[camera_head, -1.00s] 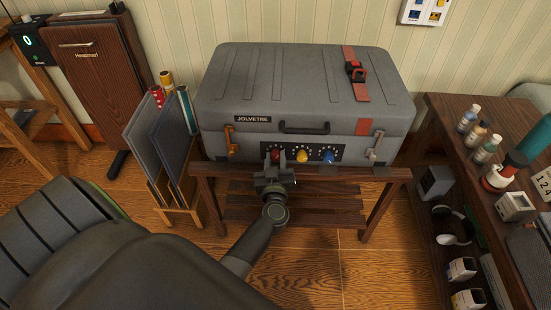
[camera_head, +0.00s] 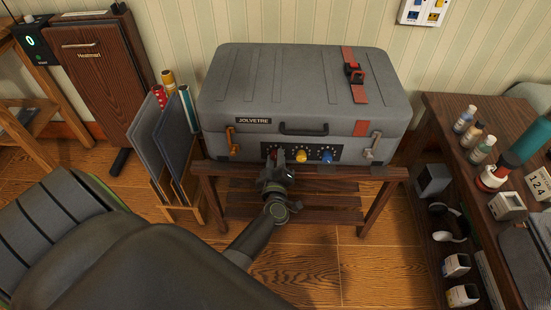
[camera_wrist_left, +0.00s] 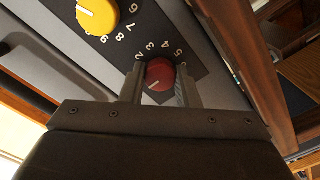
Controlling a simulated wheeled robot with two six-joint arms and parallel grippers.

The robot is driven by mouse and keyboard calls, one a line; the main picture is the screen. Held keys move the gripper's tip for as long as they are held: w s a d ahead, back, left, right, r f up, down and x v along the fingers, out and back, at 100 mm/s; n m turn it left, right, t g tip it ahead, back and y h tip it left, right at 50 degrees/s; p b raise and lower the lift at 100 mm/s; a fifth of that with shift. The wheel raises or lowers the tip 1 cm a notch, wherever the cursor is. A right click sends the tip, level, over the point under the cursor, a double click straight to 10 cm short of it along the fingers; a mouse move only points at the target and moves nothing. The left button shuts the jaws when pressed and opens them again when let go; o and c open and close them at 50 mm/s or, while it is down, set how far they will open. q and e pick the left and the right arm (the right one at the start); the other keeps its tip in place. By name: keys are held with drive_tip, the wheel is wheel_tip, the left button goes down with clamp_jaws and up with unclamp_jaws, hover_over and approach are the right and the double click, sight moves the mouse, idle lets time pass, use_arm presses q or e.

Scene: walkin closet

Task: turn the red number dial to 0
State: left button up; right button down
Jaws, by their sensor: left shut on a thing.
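A grey suitcase (camera_head: 300,95) lies on a dark wooden rack (camera_head: 350,173). Its front has a black panel with a red dial (camera_wrist_left: 160,72), a yellow dial (camera_head: 300,156) and a blue dial (camera_head: 326,157) in a row. My left gripper (camera_wrist_left: 160,82) is shut on the red dial, one finger on each side. The numbers 2, 3, 4 and 5 show around the red dial in the left wrist view. Its white mark points to the lower left there; the number by the mark is hidden. The yellow dial (camera_wrist_left: 97,15) is close by. My right gripper is not in view.
An orange latch (camera_head: 233,141) and a grey latch (camera_head: 372,144) flank the panel. A holder with boards and rolled tubes (camera_head: 168,150) stands left of the rack. A dark table with bottles (camera_head: 481,150) stands to the right.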

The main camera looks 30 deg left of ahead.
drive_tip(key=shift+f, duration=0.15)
use_arm(q)
drive_tip(key=o, duration=0.9)
drive_tip(key=shift+o, duration=0.3)
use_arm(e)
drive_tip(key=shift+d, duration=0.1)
